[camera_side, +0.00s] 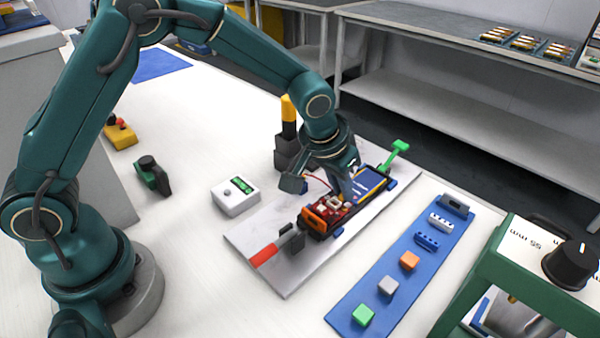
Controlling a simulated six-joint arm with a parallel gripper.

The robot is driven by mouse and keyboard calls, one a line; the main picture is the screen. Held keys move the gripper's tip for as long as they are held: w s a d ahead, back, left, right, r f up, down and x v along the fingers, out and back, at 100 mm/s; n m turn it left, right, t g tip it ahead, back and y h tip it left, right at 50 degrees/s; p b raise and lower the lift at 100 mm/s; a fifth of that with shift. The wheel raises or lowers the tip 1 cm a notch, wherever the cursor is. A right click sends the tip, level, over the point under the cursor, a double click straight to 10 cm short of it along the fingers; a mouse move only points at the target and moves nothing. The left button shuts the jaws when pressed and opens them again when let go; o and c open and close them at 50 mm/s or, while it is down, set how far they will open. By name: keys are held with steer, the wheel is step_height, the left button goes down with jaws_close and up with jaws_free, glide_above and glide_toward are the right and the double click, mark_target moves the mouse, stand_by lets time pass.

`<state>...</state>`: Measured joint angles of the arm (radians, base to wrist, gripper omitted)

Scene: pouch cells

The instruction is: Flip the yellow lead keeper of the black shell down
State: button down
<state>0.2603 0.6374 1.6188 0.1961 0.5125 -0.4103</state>
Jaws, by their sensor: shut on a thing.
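A black shell (318,224) sits on a pale grey plate (258,235) on the white table. It holds red and white parts, with an orange piece (314,217) at its near left end. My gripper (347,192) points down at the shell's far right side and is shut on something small. Its fingers and the tilted wrist hide what it holds. I cannot make out the yellow lead keeper or its position. A blue panel with a yellow edge (372,182) lies just beyond the gripper. A thin red wire (318,180) curves beside the wrist.
A red-handled clamp (264,255) and a green-handled one (398,149) stand at the plate's ends. A yellow-and-black post (289,117) rises close behind the wrist. A white box (235,197) is left. A blue strip (348,310) with several small blocks and a green press (480,275) stand right.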

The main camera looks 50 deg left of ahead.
mark_target(341, 197)
steer(key=shift+w, duration=0.1)
steer(key=shift+w+a+g, duration=0.1)
steer(key=shift+w+g, duration=0.1)
steer(key=shift+g, duration=0.2)
steer(key=shift+w+g, duration=0.2)
steer(key=shift+g, duration=0.7)
steer(key=c, duration=0.9)
jaws_free()
steer(key=shift+s+r, duration=0.2)
steer(key=shift+r, duration=1.1)
steer(key=shift+s+r, duration=0.2)
steer(key=shift+r, duration=1.05)
